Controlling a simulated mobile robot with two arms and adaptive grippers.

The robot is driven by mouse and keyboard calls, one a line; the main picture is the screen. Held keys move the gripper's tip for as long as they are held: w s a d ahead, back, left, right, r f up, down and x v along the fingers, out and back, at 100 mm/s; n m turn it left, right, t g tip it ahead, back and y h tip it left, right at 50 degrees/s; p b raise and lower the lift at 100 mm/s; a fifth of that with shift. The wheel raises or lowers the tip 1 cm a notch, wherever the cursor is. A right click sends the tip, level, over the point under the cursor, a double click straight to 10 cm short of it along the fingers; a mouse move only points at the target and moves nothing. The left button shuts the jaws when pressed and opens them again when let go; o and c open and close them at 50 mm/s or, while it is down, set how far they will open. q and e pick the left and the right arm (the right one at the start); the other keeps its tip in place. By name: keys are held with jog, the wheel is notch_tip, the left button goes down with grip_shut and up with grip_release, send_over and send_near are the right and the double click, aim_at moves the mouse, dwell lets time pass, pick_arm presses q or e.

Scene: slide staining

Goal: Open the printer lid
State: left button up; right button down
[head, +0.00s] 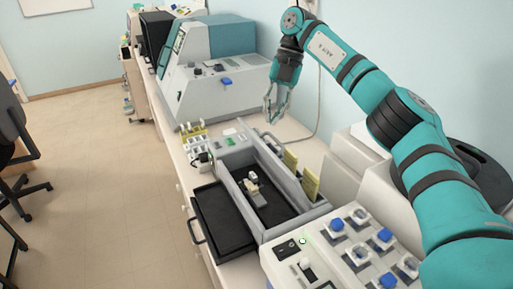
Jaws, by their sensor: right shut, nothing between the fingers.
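My right gripper (274,115) hangs down from the teal arm, just behind the far end of a grey open-topped device. It is empty, with its fingers pointing down. The grey device (222,152) stands on the bench in the middle, with a dark interior and a small pale part inside. A long grey panel (281,177) stands upright along its right side. Whether this panel is the printer lid is not clear. A large pale machine with a teal top (210,80) stands farther back. My left gripper is out of view.
A black tray with a handle (226,226) sits at the grey device's left side. Yellow holders (290,158) stand to its right. A white control unit with blue-topped knobs (345,250) is in front. A small rack (192,134) stands behind. The floor at left is clear near the bench.

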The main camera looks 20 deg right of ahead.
aim_at(277, 155)
jog(key=s+a+m+t+h+b, duration=0.25)
jog(key=a+m+h, duration=0.25)
jog(key=a+m, duration=0.6)
pick_arm(q)
jog(key=p, duration=0.3)
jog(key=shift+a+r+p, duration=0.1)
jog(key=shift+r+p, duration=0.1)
jog(key=shift+p, duration=0.15)
pick_arm(e)
jog(key=w+d+f, duration=0.1)
jog(key=d+f, duration=0.3)
jog(key=f, duration=0.3)
jog(key=shift+d+g, duration=0.35)
jog(key=shift+w+a+f, duration=0.1)
jog(key=shift+w, duration=0.1)
